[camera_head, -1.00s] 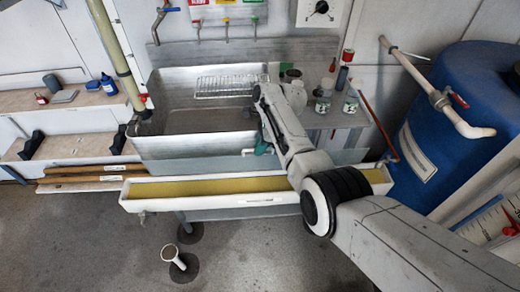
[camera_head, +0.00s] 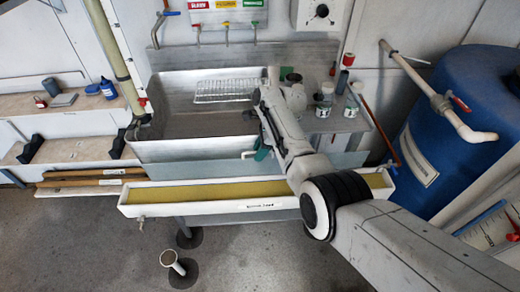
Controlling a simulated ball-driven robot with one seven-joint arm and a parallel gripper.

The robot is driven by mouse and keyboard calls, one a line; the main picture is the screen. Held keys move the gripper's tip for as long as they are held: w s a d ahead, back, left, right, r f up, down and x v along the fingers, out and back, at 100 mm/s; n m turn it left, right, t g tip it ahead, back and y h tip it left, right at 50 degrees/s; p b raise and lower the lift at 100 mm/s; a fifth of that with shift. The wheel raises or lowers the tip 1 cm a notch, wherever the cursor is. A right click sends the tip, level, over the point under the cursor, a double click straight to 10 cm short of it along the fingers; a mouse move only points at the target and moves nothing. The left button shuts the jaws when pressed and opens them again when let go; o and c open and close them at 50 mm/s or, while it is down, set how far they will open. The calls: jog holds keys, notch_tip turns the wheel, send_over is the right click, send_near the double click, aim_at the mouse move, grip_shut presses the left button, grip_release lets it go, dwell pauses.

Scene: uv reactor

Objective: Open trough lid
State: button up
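The long white trough (camera_head: 205,208) runs across the middle of the head view, below the steel sink. A yellow-brown surface (camera_head: 190,193) fills its top; I cannot tell whether this is the lid or the trough's contents. My arm reaches from the lower right over the trough's right part and hides some of it. My gripper (camera_head: 256,109) is at the arm's far end, over the sink's right side and apart from the trough. Its fingers are small and unclear, so I cannot tell whether they are open or shut.
The steel sink (camera_head: 190,150) holds a wire rack (camera_head: 224,90). Small jars (camera_head: 323,109) stand on the ledge to its right. A blue barrel (camera_head: 455,120) stands at the right. A short white pipe (camera_head: 172,262) rises from the floor in front. The floor at lower left is mostly clear.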

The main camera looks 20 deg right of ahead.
jog(key=shift+r, duration=0.1)
jog(key=p+v, duration=0.1)
jog(key=v, duration=0.9)
jog(key=shift+d+r, duration=0.15)
jog(key=shift+r, duration=0.2)
jog(key=shift+f, duration=0.1)
jog(key=s+d+f+n+h, duration=0.1)
jog(key=s+f+n, duration=0.5)
jog(key=s, duration=0.4)
jog(key=s+d+f+n+h, duration=0.2)
jog(key=s+f+n, duration=0.2)
jog(key=s+f, duration=0.45)
jog(key=s+a+r+n, duration=0.1)
jog(key=s+n, duration=0.4)
jog(key=s, duration=0.8)
jog(key=s+a+r+n+h, duration=0.1)
jog(key=s+n, duration=0.5)
jog(key=s, duration=0.6)
jog(key=shift+s+r+g, duration=0.3)
jog(key=shift+s+r, duration=0.05)
jog(key=shift+r, duration=0.15)
